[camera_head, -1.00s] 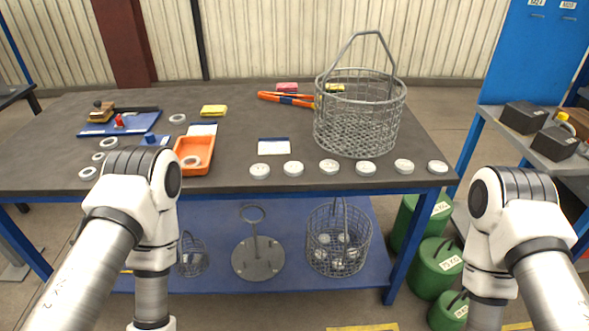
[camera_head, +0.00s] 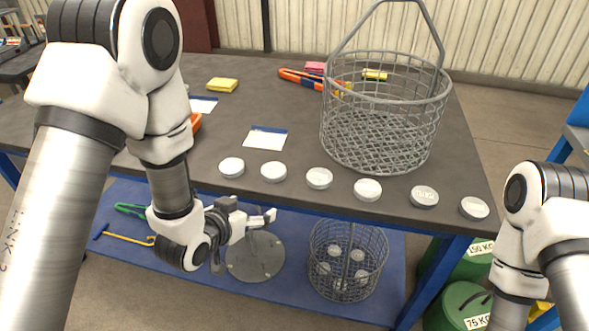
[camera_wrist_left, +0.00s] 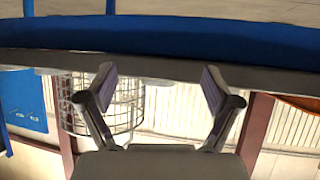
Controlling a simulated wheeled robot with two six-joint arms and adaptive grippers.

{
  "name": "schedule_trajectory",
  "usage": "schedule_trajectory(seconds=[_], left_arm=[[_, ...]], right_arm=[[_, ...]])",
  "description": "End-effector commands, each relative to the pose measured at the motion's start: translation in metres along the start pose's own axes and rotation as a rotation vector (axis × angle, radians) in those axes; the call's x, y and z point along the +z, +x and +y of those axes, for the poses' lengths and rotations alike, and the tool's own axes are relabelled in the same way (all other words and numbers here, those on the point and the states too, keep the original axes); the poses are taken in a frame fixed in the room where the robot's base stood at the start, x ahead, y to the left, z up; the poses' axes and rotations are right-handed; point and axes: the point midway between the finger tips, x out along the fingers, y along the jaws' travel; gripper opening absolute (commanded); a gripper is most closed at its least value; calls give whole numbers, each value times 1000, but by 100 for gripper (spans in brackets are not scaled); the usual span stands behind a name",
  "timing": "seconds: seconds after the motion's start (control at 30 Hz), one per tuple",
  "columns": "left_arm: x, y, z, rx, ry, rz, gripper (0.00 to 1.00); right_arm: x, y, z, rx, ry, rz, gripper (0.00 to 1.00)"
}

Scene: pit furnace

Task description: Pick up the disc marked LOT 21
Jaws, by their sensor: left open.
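Several pale round discs stand in a row along the table's front edge in the head view: a first disc (camera_head: 232,167), a second (camera_head: 273,172), a third (camera_head: 319,178), a fourth (camera_head: 367,189), a fifth (camera_head: 424,196) and the last (camera_head: 474,207). The fifth shows dark marking on top, too small to read; I cannot tell which one is LOT 21. My left gripper (camera_head: 264,217) is open and empty, in front of and below the table edge, near the second disc. Its fingers also show apart in the left wrist view (camera_wrist_left: 158,88). My right gripper is out of view.
A large wire basket (camera_head: 385,140) with a tall handle stands behind the discs. A white card (camera_head: 266,139), a yellow block (camera_head: 222,85) and orange-handled tongs (camera_head: 300,78) lie farther back. A smaller basket (camera_head: 348,262) stands on the blue lower shelf (camera_head: 200,283).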

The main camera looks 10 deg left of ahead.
Motion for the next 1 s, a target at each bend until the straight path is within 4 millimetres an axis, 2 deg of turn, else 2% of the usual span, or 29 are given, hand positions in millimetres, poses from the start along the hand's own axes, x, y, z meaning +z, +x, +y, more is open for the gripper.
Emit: schedule_trajectory(seconds=[0.03,0.1,0.2,0.3,0.57,0.7,0.8,1.0], left_arm=[[-10,3,0,0,14,41,90],[-28,1,0,-2,29,87,90],[-48,-2,0,-5,43,135,90],[-58,-2,0,-7,50,159,90],[-64,31,0,-8,50,158,90],[-67,57,1,-7,50,159,90],[-69,70,1,-7,49,159,90],[-69,72,0,-8,48,158,90]], right_arm=[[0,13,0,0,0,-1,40],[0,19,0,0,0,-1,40],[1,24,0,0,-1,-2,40],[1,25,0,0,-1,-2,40],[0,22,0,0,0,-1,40],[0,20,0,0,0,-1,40],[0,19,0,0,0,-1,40],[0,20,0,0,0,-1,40]])
